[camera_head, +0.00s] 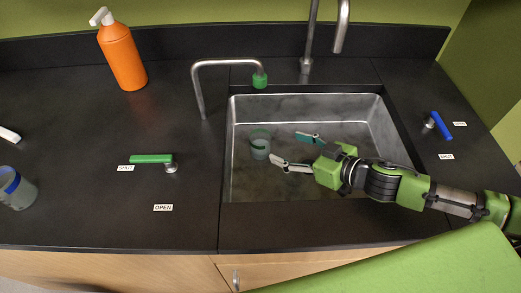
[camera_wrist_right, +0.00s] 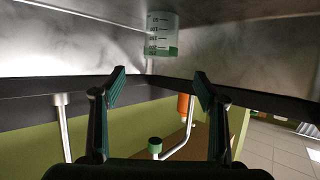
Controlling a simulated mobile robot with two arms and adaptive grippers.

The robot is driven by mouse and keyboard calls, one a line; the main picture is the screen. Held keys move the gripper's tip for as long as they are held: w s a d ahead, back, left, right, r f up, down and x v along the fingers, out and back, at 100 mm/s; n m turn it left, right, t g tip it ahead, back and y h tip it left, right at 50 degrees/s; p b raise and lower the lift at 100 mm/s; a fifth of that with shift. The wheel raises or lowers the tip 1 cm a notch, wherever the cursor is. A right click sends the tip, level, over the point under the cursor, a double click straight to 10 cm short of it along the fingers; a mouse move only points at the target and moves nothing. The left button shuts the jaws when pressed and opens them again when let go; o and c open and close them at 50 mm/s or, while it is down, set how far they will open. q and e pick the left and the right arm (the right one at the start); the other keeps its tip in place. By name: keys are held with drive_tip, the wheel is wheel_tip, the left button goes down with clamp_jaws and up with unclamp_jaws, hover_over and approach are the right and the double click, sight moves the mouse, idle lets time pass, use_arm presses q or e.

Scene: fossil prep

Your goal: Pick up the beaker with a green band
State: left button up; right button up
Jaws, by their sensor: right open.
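The beaker with a green band (camera_head: 260,150) is a small clear cup standing in the metal sink, left of the middle. It also shows in the right wrist view (camera_wrist_right: 161,38), upside down in that picture, with scale marks and the green band. My right gripper (camera_head: 284,146) is over the sink, just right of the beaker, with its fingers spread toward it. In the right wrist view the open fingers (camera_wrist_right: 158,80) have nothing between them, and the beaker appears beyond their tips. My left gripper is not in view.
The sink (camera_head: 387,125) has raised walls, and a green-tipped tap (camera_head: 260,80) reaches over its back left. A taller faucet (camera_head: 306,65) stands behind. A green handle (camera_head: 151,158), a blue handle (camera_head: 441,126), an orange bottle (camera_head: 124,58) and a blue-banded beaker (camera_head: 20,195) are on the counter.

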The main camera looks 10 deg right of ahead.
drive_tip(key=p, duration=0.1)
approach(253, 135)
drive_tip(key=shift+p+x, duration=0.3)
drive_tip(key=shift+x, duration=2.95)
drive_tip(key=shift+d, duration=0.15)
drive_tip(key=c, duration=1.2)
